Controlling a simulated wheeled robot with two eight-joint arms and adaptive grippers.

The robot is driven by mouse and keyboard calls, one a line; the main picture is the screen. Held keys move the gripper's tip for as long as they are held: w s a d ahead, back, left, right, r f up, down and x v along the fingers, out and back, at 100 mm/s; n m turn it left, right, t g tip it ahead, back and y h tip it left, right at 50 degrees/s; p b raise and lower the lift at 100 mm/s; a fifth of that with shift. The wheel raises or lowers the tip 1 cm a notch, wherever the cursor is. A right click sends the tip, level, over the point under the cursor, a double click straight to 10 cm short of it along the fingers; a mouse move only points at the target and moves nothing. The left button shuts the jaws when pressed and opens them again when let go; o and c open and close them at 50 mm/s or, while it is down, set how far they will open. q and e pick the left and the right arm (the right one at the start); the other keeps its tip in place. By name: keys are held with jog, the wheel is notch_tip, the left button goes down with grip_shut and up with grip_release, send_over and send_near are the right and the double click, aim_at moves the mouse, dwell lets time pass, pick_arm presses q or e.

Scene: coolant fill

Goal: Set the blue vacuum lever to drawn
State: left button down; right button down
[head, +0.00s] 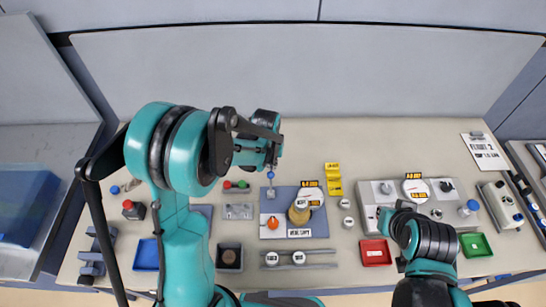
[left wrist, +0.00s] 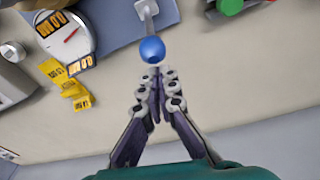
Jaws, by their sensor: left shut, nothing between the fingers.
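The blue vacuum lever has a round blue knob (left wrist: 152,50) on a thin grey shaft that rises from a pale square base. In the head view its small blue knob (head: 271,175) shows above the base on the blue-grey panel. My left gripper (left wrist: 160,76) is shut and empty, its fingertips right beside the knob. I cannot tell whether they touch it. In the head view my left gripper (head: 271,162) is just behind the knob, partly hidden by its own wrist. My right gripper (head: 393,213) is over the right-hand grey unit; its fingers are not clear.
The blue-grey panel (head: 316,222) also holds a red-orange knob (head: 273,223), an amber cylinder (head: 299,211) and a gauge (head: 312,197). Yellow tags (head: 334,178) lie to the right. A red tray (head: 375,253) and a green tray (head: 475,245) stand at right. The bench's back strip is clear.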

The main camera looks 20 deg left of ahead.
pick_arm(q)
jog(key=shift+s, duration=0.35)
